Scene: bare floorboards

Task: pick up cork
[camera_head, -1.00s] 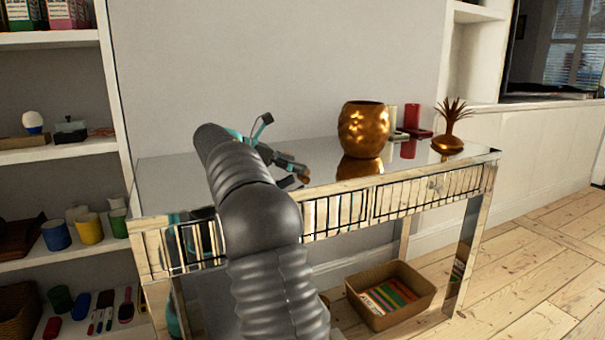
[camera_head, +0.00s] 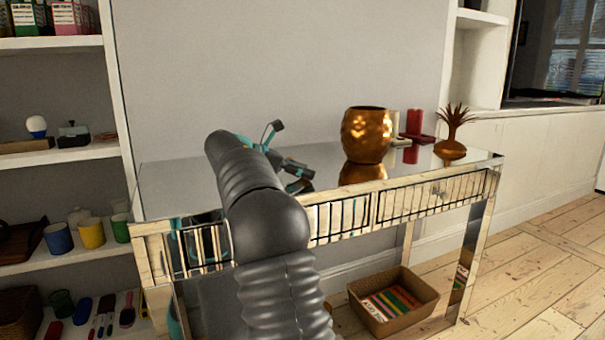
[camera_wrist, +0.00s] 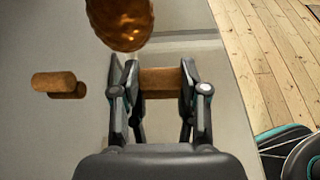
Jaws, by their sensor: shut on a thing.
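A brown cork (camera_wrist: 160,82) lies crosswise between the two fingers of my gripper (camera_wrist: 160,90) in the wrist view. The fingers touch its ends, and my gripper is shut on it. I cannot tell whether the cork is clear of the mirrored tabletop. A second cork-like piece (camera_wrist: 52,81) lies to the left, with its reflection beside it. In the head view my gripper (camera_head: 300,178) is low over the table (camera_head: 175,185), left of the gold vase; the held cork is not clear there.
The gold vase (camera_head: 366,135) stands close by, beyond my gripper in the wrist view. A red candle (camera_head: 414,122) and a gold pineapple-like ornament (camera_head: 451,150) stand farther right. A basket (camera_head: 425,300) sits on the floor below. Shelves (camera_head: 75,155) are at left.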

